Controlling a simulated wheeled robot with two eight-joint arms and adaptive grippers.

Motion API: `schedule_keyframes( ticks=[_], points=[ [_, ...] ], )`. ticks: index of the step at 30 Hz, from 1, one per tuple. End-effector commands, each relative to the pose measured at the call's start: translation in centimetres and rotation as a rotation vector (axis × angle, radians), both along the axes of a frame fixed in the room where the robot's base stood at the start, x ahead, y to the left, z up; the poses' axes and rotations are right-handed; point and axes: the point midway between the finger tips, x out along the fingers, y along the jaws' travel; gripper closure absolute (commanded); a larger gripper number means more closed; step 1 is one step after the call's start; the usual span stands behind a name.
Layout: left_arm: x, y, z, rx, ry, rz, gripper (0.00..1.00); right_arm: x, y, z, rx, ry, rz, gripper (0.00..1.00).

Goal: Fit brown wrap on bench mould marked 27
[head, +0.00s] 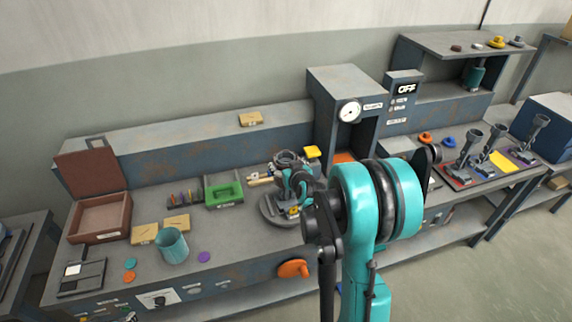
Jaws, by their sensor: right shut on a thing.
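My right arm fills the middle foreground, and its gripper (292,190) reaches down at a round grey stand (268,212) on the bench. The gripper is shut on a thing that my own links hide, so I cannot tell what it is. A grey metal cup-like top (288,158) shows just behind the gripper. No brown wrap can be made out, and no number 27 is readable. Several dark grey upright moulds (465,148) stand on a tray at the right. My left gripper is not in view.
An open brown box (100,218), a teal cup (172,245) and a green tray (223,192) are on the left bench. A heater cabinet with a gauge (348,111) stands behind my arm. Orange and blue rings (447,141) lie right of it.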

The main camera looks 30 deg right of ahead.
Motion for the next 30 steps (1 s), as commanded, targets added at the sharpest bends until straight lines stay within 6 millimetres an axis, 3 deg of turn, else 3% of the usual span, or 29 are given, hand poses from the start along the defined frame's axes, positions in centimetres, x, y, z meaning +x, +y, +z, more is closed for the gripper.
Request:
schedule_keyframes(
  ticks=[30],
  points=[
    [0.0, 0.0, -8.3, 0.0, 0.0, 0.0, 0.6, 0.0, 0.0, -8.9, 0.0, 0.0, 0.0, 0.56]
  ],
)
